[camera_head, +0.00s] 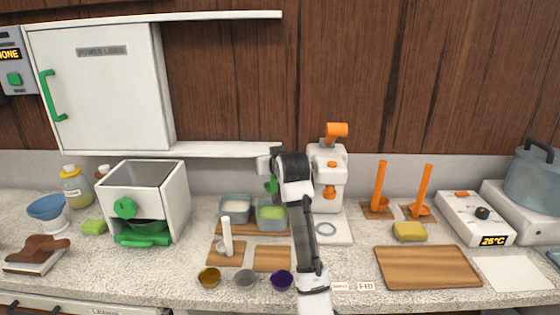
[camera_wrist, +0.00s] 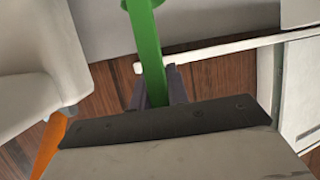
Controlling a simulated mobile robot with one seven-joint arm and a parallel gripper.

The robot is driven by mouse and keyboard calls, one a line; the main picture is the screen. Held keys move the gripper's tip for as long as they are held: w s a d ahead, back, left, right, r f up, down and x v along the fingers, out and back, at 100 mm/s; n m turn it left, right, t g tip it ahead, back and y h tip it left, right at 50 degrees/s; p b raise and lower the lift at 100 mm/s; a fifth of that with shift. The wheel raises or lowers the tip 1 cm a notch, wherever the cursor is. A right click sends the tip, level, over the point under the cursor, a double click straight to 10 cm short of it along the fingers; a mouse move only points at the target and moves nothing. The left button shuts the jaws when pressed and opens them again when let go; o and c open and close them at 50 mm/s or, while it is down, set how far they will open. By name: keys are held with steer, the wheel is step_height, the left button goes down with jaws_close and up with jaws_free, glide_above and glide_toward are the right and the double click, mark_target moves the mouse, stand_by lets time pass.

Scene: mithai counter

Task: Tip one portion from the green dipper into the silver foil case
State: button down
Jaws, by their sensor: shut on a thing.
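My gripper (camera_wrist: 160,88) is shut on the green dipper (camera_wrist: 146,40), whose green handle passes between the fingers in the wrist view. In the head view my arm hides most of the dipper; a small green part (camera_head: 270,186) shows just above the tub of green filling (camera_head: 272,214). The dipper's bowl and any load in it cannot be made out. The silver foil case (camera_head: 244,280) stands at the counter's front, between a gold case (camera_head: 208,278) and a purple case (camera_head: 281,281). It is in front of and below the gripper, apart from it, and looks empty.
A tub of white filling (camera_head: 236,209) is left of the green one. A white dipper (camera_head: 226,236) stands upright on a small board. A white machine with an orange top (camera_head: 331,175) stands close right of my arm. A wooden board (camera_head: 427,268) lies at right.

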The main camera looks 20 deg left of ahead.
mark_target(272, 178)
step_height(272, 178, down, 10)
steer(key=b, duration=0.6)
steer(key=shift+f, duration=0.15)
stand_by(1.0)
steer(key=shift+r+p, duration=1.7)
steer(key=shift+r, duration=0.6)
steer(key=shift+r, duration=0.1)
step_height(272, 178, up, 4)
steer(key=p, duration=0.3)
